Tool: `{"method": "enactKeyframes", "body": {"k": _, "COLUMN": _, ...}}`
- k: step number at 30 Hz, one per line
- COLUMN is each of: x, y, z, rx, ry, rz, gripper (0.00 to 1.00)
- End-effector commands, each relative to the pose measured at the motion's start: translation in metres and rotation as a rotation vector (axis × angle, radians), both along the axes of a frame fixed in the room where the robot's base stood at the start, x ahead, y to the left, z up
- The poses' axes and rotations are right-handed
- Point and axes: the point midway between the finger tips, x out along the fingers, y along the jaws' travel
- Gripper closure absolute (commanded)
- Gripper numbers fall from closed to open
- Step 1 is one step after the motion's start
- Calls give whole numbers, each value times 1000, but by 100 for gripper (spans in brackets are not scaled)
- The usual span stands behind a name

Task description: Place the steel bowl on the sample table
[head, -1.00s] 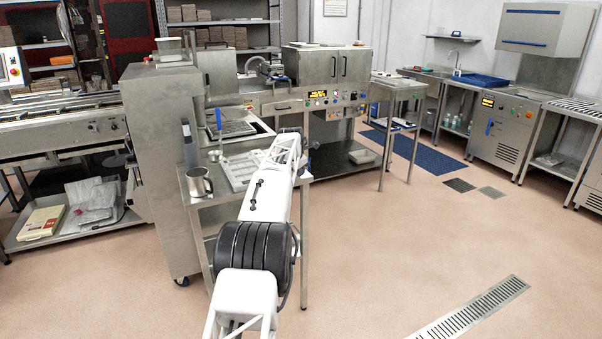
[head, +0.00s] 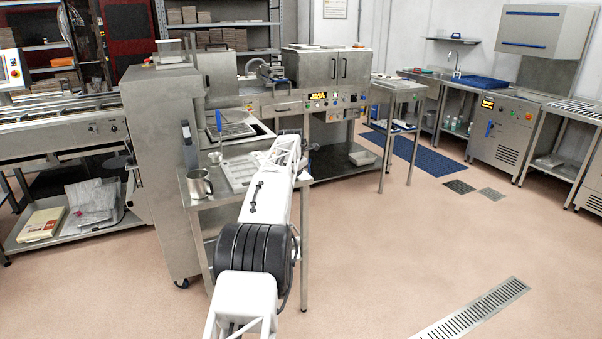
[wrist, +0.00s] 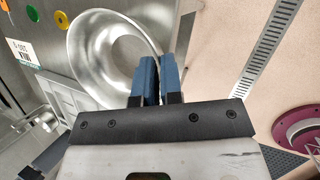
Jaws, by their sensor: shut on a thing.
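The steel bowl (wrist: 108,62) shows in the wrist view as a round, shiny shell just past the fingertips. My gripper (wrist: 159,78) is shut on its rim, which runs up between the two blue fingers. In the head view my white arm hides the gripper and the bowl. A small steel table (head: 398,84) stands right of the oven. A nearer steel table (head: 205,203) stands beside my arm. No label shows which one is the sample table.
A steel mug (head: 199,185) and a pale moulded tray (head: 240,172) stand on the nearer table, close to my arm. A tall steel cabinet (head: 160,170) stands left of it. Open floor lies to the right, with a drain grate (head: 472,312).

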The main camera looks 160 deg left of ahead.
Motion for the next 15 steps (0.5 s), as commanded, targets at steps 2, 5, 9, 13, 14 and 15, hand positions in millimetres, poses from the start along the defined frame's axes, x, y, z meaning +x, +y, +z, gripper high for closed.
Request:
{"method": "enactKeyframes", "body": {"k": 2, "x": 0, "y": 0, "z": 3, "rx": 1, "ry": 1, "rz": 0, "gripper": 100}}
{"method": "enactKeyframes", "body": {"k": 5, "x": 0, "y": 0, "z": 8, "rx": 1, "ry": 1, "rz": 0, "gripper": 100}}
{"method": "enactKeyframes", "body": {"k": 9, "x": 0, "y": 0, "z": 17, "rx": 1, "ry": 2, "rz": 0, "gripper": 100}}
{"method": "enactKeyframes", "body": {"k": 13, "x": 0, "y": 0, "z": 25, "rx": 1, "ry": 1, "rz": 0, "gripper": 100}}
{"method": "enactKeyframes", "body": {"k": 14, "x": 0, "y": 0, "z": 28, "rx": 1, "ry": 1, "rz": 0, "gripper": 100}}
{"method": "enactKeyframes", "body": {"k": 15, "x": 0, "y": 0, "z": 30, "rx": 1, "ry": 2, "rz": 0, "gripper": 100}}
